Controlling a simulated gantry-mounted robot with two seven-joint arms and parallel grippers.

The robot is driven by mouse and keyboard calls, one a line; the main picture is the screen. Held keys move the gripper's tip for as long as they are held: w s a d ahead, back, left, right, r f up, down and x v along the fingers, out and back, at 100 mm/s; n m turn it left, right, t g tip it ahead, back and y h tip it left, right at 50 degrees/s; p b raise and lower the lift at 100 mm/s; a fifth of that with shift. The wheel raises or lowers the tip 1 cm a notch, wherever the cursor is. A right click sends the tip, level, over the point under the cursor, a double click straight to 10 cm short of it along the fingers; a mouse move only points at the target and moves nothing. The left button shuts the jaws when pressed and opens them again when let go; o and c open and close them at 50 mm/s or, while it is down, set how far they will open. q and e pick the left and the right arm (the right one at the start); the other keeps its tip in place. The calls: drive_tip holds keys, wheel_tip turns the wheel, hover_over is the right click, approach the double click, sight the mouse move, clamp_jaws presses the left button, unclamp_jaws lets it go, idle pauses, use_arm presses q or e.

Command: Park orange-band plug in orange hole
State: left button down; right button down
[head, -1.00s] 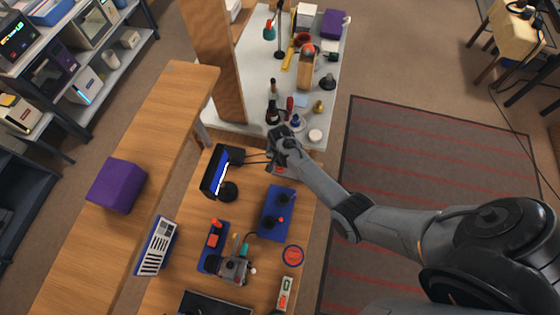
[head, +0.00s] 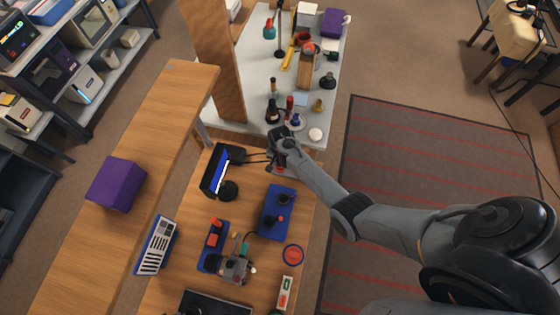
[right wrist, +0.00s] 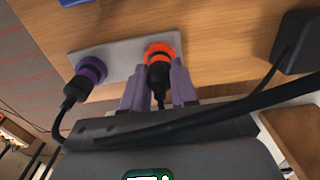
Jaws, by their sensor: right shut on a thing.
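My right gripper (right wrist: 159,92) has its two purple-grey fingers closed around the dark body of the orange-band plug (right wrist: 158,74). The plug's head meets an orange ring (right wrist: 161,50) on the right part of a grey plate (right wrist: 116,57). I cannot tell how deep the plug sits, or which orange is the band and which the hole's rim. In the head view the right gripper (head: 277,158) is over the far right end of the wooden bench, and the plug is too small to make out. My left gripper is not in view.
A second plug with a purple ring (right wrist: 92,70) stands at the plate's left end, its black cable trailing down. A black box (right wrist: 297,45) with a cable is at the right. In the head view, a monitor (head: 215,170) and blue tray (head: 268,222) are near the arm.

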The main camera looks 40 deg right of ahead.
drive_tip(key=shift+f, duration=0.1)
drive_tip(key=c, duration=0.8)
unclamp_jaws()
wheel_tip(320, 180, up, 9)
drive_tip(key=shift+r+p, duration=0.15)
drive_tip(key=shift+p, duration=0.4)
drive_tip(key=shift+r, duration=0.8)
